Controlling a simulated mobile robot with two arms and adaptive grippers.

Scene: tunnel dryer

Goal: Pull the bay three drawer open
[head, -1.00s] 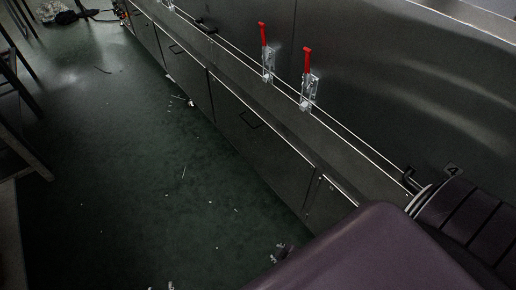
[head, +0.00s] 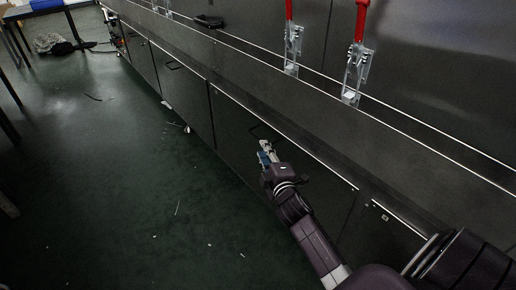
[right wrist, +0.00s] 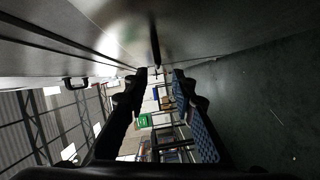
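A dark drawer front (head: 240,120) with a black bar handle (head: 262,130) sits in the row of lower panels in the head view. No bay number is readable on it. My right gripper (head: 265,149) is right at this handle, on the aisle side. In the right wrist view my right gripper (right wrist: 158,78) has its two fingers apart, with nothing held. A dark bar, likely the handle (right wrist: 156,45), shows just ahead of the gap between the fingertips. Contact cannot be told. The drawer front looks flush with its neighbours. My left gripper is not in view.
Clamps with red levers (head: 357,60) stand on the ledge above the panels. Another panel with a handle (head: 174,66) lies farther along. The green floor (head: 120,190) beside the row is mostly clear, with small scraps. A table (head: 50,14) stands far left.

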